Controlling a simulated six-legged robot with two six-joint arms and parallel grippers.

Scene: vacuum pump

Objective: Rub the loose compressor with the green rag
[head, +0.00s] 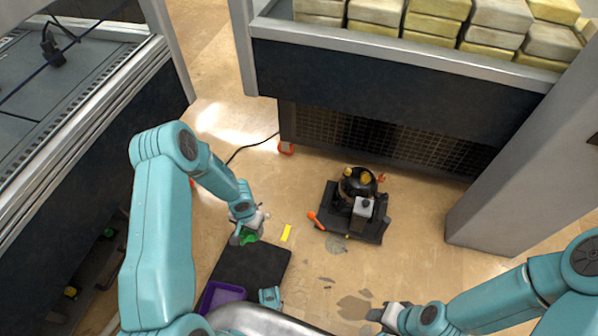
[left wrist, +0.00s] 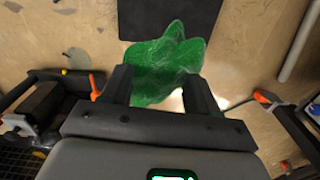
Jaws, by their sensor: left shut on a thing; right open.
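The compressor (head: 357,190) is a dark unit with a round black part, yellow bits and a pale grey box. It stands on the floor right of centre in the head view, and part of it shows at the left edge of the left wrist view (left wrist: 42,108). My left gripper (head: 246,231) is shut on the green rag (head: 248,238), to the left of the compressor and apart from it. The rag hangs bunched between the fingers in the left wrist view (left wrist: 165,62). My right gripper (head: 384,315) is open and empty, low at the bottom of the head view.
A yellow strip (head: 286,233) and dark stains (head: 355,307) mark the floor. A dark cabinet (head: 400,90) bearing stacked blocks stands behind the compressor.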

